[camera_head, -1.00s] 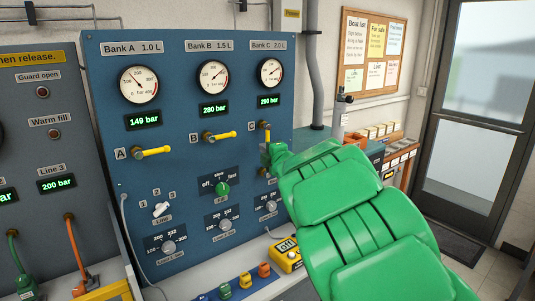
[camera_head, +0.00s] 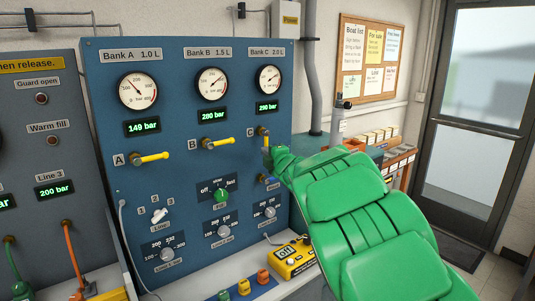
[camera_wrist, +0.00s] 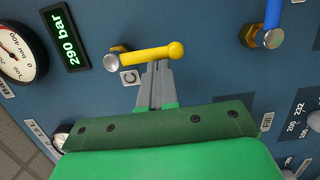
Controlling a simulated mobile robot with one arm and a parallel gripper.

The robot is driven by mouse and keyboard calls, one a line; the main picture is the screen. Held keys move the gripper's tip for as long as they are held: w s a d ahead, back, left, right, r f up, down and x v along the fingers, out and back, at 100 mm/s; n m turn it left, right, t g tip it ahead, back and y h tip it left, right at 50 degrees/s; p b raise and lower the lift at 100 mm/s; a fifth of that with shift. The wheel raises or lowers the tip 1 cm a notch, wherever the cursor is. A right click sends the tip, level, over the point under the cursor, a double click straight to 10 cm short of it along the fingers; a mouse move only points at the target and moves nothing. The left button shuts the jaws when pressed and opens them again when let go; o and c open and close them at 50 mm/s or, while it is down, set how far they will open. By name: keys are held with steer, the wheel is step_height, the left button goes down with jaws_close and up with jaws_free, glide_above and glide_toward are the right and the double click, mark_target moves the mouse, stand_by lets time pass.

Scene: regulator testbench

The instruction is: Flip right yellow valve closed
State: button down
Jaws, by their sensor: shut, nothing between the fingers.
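The right yellow valve (camera_head: 266,142), labelled C, is on the blue panel under the Bank C gauge. Its handle points down, while the yellow handles of valve A (camera_head: 152,157) and valve B (camera_head: 217,142) lie sideways. In the wrist view the valve C handle (camera_wrist: 150,54) runs across the picture from its metal pivot to a round yellow end. My gripper (camera_wrist: 157,66) is shut and empty, with its grey fingertips at the handle's lower edge in that view; I cannot tell whether they touch. In the head view, my green arm hides the fingertips.
A blue-handled valve (camera_wrist: 271,20) sits close by, below valve C on the panel. Knobs (camera_head: 222,196) fill the lower panel. A yellow box (camera_head: 291,259) stands on the bench under it. A grey door (camera_head: 475,130) is at the right.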

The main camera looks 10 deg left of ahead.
steer(key=shift+w+d+f+n, duration=0.1)
steer(key=shift+w+d+n, duration=0.15)
steer(key=shift+n, duration=0.3)
steer(key=shift+w+d+f+n, duration=0.1)
steer(key=shift+w+d+n, duration=0.1)
steer(key=shift+n, duration=0.35)
steer(key=w+d+r+n+y, duration=0.1)
steer(key=w+d+r+n, duration=0.1)
steer(key=w+d+n, duration=0.2)
steer(key=shift+r+n+t, duration=0.3)
steer(key=shift+n, duration=0.6)
stand_by(0.4)
steer(key=shift+d+f, duration=0.1)
steer(key=s+d+f, duration=0.5)
steer(key=s+d, duration=0.2)
steer(key=s, duration=0.2)
steer(key=shift+s+d, duration=0.2)
steer(key=shift+d, duration=0.05)
stand_by(0.6)
